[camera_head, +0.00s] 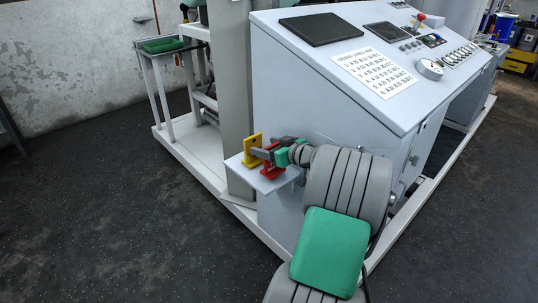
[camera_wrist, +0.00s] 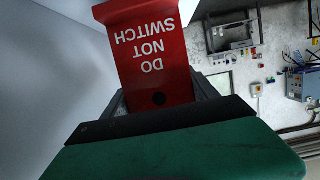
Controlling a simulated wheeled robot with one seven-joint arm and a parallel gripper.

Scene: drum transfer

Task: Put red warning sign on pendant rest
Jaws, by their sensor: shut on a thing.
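The red warning sign (camera_wrist: 150,25), lettered "DO NOT SWITCH", fills the upper middle of the wrist view, its text upside down. My gripper (camera_head: 265,155) is shut on its lower part, with a finger on each side. In the head view the red sign (camera_head: 270,170) shows partly behind my gripper, over a small light-grey shelf (camera_head: 250,180) on the console's side. The shelf may be the pendant rest; I cannot be sure. A yellow bracket (camera_head: 251,150) stands on the shelf, just left of the sign. Whether the sign touches the shelf is unclear.
The grey console (camera_head: 315,95) with its sloped control panel stands close behind and right of my arm. A grey post (camera_head: 233,90) rises behind the shelf. A stand with a green pad (camera_head: 163,45) is at the far left. The dark floor at left is clear.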

